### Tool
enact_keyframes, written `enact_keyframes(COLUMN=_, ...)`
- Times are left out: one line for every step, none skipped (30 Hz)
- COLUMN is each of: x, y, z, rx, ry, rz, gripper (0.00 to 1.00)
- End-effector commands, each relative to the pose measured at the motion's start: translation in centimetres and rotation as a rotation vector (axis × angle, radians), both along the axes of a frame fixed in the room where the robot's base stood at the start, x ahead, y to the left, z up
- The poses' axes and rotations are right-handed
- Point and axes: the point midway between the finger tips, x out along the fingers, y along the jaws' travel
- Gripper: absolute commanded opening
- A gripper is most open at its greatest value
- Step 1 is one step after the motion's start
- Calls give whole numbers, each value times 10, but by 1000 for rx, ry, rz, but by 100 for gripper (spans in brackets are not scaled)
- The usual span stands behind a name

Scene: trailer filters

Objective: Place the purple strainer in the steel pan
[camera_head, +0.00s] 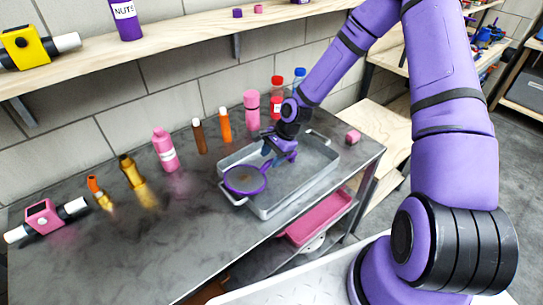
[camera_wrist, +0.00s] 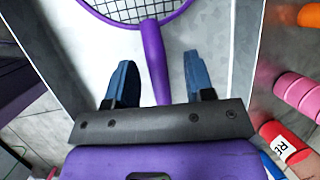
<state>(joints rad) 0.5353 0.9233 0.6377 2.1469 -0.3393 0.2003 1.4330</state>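The purple strainer (camera_head: 245,180) lies at the left end of the steel pan (camera_head: 266,211), its round mesh head over the pan's left side and its handle pointing right. I cannot tell whether its head rests on the rim or inside. The strainer also shows in the wrist view (camera_wrist: 152,52), with its handle between my two blue fingertips. My gripper (camera_head: 276,158) is over the pan; in the wrist view (camera_wrist: 155,80) its fingers stand apart, with a gap on each side of the handle. The pan's pale floor shows beneath.
Several bottles stand behind the pan, including a pink one (camera_head: 252,110) and a red one (camera_head: 277,104). A pink block (camera_head: 352,137) sits right of the pan. A pink tray (camera_head: 318,218) is on the lower shelf. The grey counter (camera_head: 130,240) is clear at front left.

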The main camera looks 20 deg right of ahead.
Motion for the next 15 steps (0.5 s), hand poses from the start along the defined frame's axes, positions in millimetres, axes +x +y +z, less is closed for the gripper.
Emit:
enact_keyframes(x=0, y=0, z=0, rx=0, ry=0, rz=0, gripper=49)
enact_keyframes(x=0, y=0, z=0, rx=0, ry=0, rz=0, gripper=49)
enact_keyframes(x=0, y=0, z=1, rx=0, ry=0, rz=0, gripper=49)
enact_keyframes(x=0, y=0, z=2, rx=0, ry=0, rz=0, gripper=49)
enact_keyframes(x=0, y=0, z=3, rx=0, ry=-1, rz=0, gripper=49)
enact_keyframes(x=0, y=0, z=6, rx=0, ry=-1, rz=0, gripper=49)
enact_keyframes(x=0, y=0, z=8, rx=1, ry=-2, rz=-1, gripper=49)
enact_keyframes(x=0, y=-2, z=11, rx=0, ry=-2, rz=-2, gripper=49)
enact_keyframes(x=0, y=-5, z=16, rx=-1, ry=-2, rz=-2, gripper=49)
enact_keyframes(x=0, y=-7, z=21, rx=-1, ry=-2, rz=-3, gripper=49)
enact_keyframes(x=0, y=-10, z=26, rx=-1, ry=-2, rz=-4, gripper=49)
enact_keyframes(x=0, y=-13, z=33, rx=0, ry=-3, rz=-4, gripper=49)
enact_keyframes(x=-1, y=-16, z=39, rx=-1, ry=-4, rz=-4, gripper=49)
enact_keyframes(x=-1, y=-18, z=44, rx=-1, ry=-3, rz=-5, gripper=49)
enact_keyframes(x=-1, y=-22, z=52, rx=-2, ry=-4, rz=-4, gripper=49)
